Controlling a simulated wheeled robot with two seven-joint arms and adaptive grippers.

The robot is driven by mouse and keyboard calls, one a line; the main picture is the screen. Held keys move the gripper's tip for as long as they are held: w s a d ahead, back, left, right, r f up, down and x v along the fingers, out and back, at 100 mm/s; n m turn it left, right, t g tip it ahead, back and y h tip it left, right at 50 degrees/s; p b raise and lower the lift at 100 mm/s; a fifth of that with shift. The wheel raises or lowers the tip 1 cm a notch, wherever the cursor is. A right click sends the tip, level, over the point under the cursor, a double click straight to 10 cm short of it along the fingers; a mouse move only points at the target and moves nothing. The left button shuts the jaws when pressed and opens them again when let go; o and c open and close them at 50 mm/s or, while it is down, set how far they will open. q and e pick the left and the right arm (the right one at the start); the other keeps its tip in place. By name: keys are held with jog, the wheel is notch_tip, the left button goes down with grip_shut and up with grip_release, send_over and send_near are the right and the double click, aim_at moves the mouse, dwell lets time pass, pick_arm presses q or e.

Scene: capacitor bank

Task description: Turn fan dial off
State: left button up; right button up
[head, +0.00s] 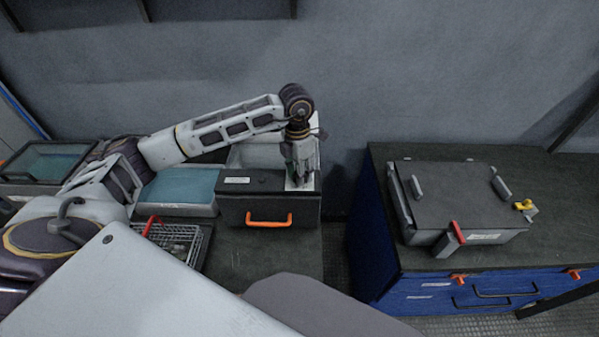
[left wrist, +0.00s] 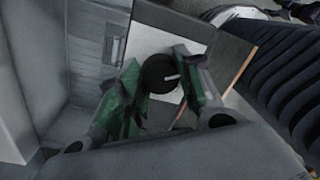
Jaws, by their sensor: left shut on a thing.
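The fan dial (left wrist: 160,73) is a round black knob with a white pointer line, on a light panel (left wrist: 150,35) in the left wrist view. My left gripper (left wrist: 158,82) has its two green-padded fingers on either side of the dial and is shut on it. In the head view my left gripper (head: 302,178) points down at the right end of a dark box with an orange handle (head: 268,219). The dial itself is hidden there behind the gripper. My right gripper is not in view.
A teal-topped tray (head: 180,188) and a wire basket with a red handle (head: 175,238) stand left of the box. A blue cabinet (head: 368,240) with a grey case (head: 455,200) on top stands to the right, across a floor gap.

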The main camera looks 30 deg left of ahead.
pick_arm(q)
jog(key=o, duration=1.1)
jog(key=shift+c, duration=0.2)
notch_tip(320, 180, up, 12)
jog(key=shift+w+a, duration=0.15)
jog(key=shift+a, duration=0.2)
dwell(0.3)
